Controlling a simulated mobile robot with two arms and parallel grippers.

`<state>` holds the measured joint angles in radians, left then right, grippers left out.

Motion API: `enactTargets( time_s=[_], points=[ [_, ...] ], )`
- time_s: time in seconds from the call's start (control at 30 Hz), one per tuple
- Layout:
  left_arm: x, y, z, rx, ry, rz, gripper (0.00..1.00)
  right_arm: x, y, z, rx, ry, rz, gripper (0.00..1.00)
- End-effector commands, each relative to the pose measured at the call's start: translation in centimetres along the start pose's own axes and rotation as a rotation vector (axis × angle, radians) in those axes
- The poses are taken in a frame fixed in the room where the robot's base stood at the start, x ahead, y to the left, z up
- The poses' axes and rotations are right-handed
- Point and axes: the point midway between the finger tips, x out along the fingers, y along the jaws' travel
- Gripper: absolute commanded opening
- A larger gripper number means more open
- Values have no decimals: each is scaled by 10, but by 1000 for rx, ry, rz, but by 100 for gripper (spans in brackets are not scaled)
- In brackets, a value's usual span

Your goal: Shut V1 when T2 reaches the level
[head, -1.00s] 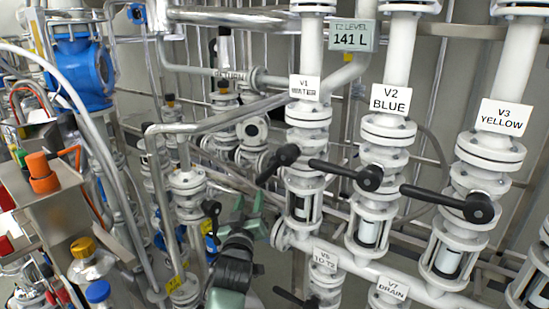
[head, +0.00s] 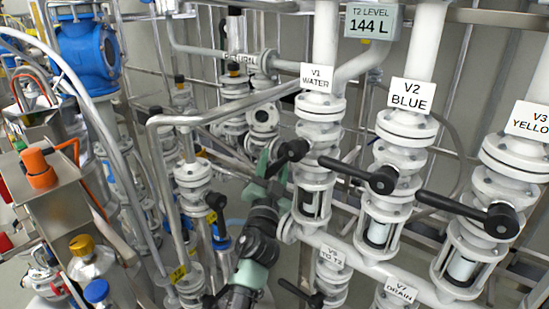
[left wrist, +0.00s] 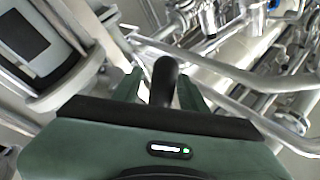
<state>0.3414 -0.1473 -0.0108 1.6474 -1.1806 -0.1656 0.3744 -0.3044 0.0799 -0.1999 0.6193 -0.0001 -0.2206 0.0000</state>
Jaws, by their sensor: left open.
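The V1 valve (head: 312,110), labelled WATER, is a white flanged valve with a black lever (head: 291,152) slanting down and left from its pivot. The T2 level display (head: 371,22) reads 144 L. My left gripper (head: 268,178) is at the V1 lever, its green fingers partly hidden by the wrist in the head view. In the left wrist view the black lever end (left wrist: 165,82) stands between the two open fingers. I cannot tell whether either finger touches it. My right gripper is not in view.
The V2 BLUE lever (head: 355,172) and V3 YELLOW lever (head: 465,206) are to the right. Lower valves labelled TO T2 (head: 333,258) and DRAIN (head: 398,290) sit below. A bent grey pipe (head: 160,190) and a metal box with an orange cap (head: 40,170) are on the left.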

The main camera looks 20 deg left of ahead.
Motion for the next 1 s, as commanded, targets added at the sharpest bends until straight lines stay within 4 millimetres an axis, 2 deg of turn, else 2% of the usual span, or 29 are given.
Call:
enactTargets(
  time_s=[0.1, 0.37, 0.47, 0.5, 0.53, 1.0],
  points=[
    [8, 0, 0, -1, -1, -1, 42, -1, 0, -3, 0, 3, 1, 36],
    [9, 0, 1, -2, -1, 0, 42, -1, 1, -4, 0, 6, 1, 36],
    [9, 0, 1, -2, -1, 0, 17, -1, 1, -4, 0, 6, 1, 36],
    [9, 0, 0, -2, -1, 0, 6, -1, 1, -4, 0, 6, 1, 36],
    [9, 0, 0, -2, -1, 0, 0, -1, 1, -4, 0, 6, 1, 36],
    [9, 0, 0, -2, -1, 0, 0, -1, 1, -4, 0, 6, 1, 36]
  ],
)
